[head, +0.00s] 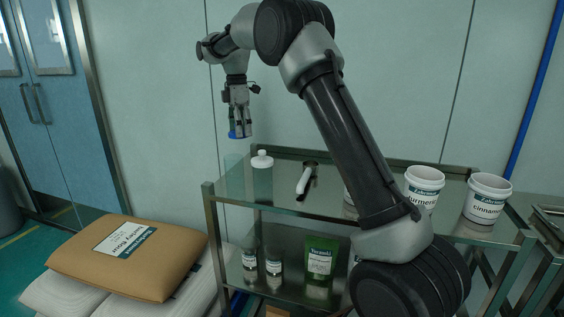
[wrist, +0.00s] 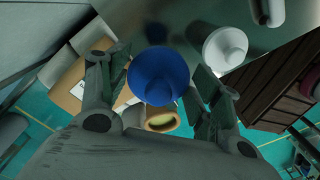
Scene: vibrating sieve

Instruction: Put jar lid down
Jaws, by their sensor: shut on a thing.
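My gripper (head: 239,122) points down and is shut on a blue round jar lid (head: 240,135). In the wrist view the blue lid (wrist: 158,75) sits between the two fingers of my gripper (wrist: 157,72). It hangs in the air above and near the left end of the glass-topped trolley (head: 228,186). A white lid with a raised knob (head: 262,161) lies on the trolley top, below and to the right of the held lid. It also shows in the wrist view (wrist: 225,47), apart from the blue lid.
A white-handled tool (head: 304,181) lies right of the white lid. White labelled jars, turmeric (head: 424,184) and cinnamon (head: 488,199), stand at the right. The lower shelf holds small jars and a green pouch (head: 320,262). Sacks (head: 128,257) lie left of the trolley. The trolley's left end has free room.

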